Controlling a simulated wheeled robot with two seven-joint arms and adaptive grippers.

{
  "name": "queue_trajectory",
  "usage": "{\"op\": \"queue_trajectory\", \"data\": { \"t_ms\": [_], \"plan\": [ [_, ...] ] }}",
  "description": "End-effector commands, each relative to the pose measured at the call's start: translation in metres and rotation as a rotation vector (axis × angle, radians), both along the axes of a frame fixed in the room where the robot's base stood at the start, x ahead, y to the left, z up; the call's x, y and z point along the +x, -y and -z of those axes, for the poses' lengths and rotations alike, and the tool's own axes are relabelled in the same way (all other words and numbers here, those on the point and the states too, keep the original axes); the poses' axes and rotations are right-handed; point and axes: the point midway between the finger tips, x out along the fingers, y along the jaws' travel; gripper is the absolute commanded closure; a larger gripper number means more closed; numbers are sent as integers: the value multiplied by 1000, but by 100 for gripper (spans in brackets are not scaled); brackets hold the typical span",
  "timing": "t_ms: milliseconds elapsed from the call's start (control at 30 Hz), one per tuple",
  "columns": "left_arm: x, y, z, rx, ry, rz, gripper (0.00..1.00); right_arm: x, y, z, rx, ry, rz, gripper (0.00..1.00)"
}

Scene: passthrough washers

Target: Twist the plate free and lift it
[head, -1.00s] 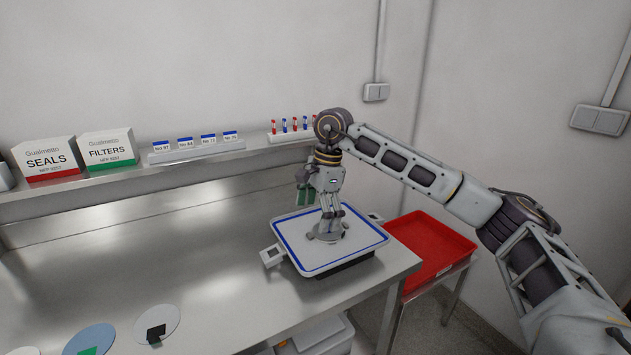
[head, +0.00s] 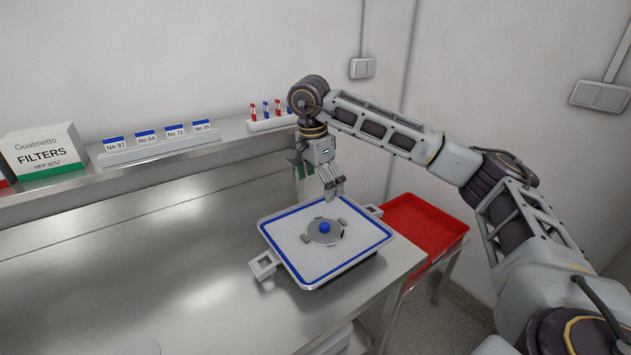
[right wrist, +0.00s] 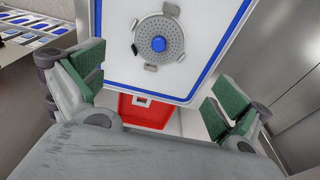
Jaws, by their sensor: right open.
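The plate is a round grey disc (head: 325,231) with a blue knob (head: 325,228) at its centre and small tabs around its rim. It sits in the middle of a white tray-like housing (head: 287,258) with a blue border and side handles. In the right wrist view the plate (right wrist: 170,50) shows many small holes. My right gripper (head: 334,192) is above and just behind the plate, apart from it. Its green-padded fingers (right wrist: 160,98) are spread wide with nothing between them. My left gripper is not in view.
A red tray (head: 425,228) stands right of the steel bench (head: 150,265). A shelf behind holds a FILTERS box (head: 45,152), a rack of numbered cards (head: 160,147) and a stand of red and blue vials (head: 270,122). The bench's left side is clear.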

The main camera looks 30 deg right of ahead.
Motion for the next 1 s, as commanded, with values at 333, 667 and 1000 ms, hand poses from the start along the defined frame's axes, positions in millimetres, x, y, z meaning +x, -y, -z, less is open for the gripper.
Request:
{"op": "queue_trajectory", "data": {
  "t_ms": [333,667,1000],
  "plan": [
    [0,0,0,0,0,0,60,0,0,0,0,0,0,0],
    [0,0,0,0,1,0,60,0,2,16,0,-2,0,0],
    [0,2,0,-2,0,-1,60,0,7,53,-1,-2,2,0]
  ]
}}
